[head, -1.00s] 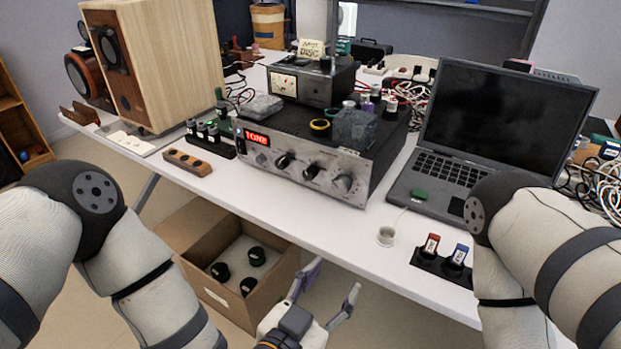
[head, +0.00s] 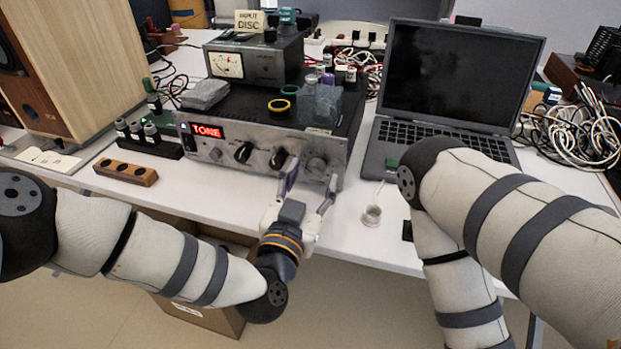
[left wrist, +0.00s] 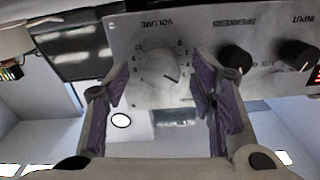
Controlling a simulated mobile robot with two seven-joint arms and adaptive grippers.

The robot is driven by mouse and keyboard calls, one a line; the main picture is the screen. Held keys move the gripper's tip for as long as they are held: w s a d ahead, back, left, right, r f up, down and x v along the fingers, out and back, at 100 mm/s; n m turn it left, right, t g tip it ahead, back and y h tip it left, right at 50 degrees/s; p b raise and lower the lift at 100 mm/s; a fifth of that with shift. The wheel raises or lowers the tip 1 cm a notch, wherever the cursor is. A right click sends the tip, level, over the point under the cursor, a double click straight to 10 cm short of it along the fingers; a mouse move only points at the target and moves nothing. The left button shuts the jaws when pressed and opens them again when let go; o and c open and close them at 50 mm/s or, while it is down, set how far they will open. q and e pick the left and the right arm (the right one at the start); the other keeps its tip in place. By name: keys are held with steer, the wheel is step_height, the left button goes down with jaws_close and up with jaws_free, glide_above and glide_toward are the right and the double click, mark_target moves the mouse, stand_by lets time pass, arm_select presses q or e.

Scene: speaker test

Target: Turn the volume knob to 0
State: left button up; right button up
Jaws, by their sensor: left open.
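The amplifier (head: 225,150) has a silver front panel with a red lit "TONE" display. Its silver volume knob (head: 316,164) is at the right end of the panel. In the left wrist view, upside down, the knob (left wrist: 160,68) sits under the "VOLUME" label with small scale marks around it; I cannot read its exact setting. My left gripper (head: 312,174) is open in front of the panel, one finger on each side of the knob. The wrist view shows purple-padded fingers (left wrist: 161,70) apart, with a gap to the knob. My right gripper is not in view.
Two dark knobs (head: 278,157) (head: 243,152) sit left of the volume knob. A laptop (head: 445,85) stands right of the amplifier, near my right arm. A small ring-shaped roll (head: 371,215) lies on the white table. Glass pieces (head: 322,100) stand on the amplifier.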

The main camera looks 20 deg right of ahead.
arm_select(q)
steer(key=shift+w+d, duration=0.2)
steer(key=shift+w, duration=0.1)
steer(key=shift+c, duration=0.3)
steer(key=c, duration=1.1)
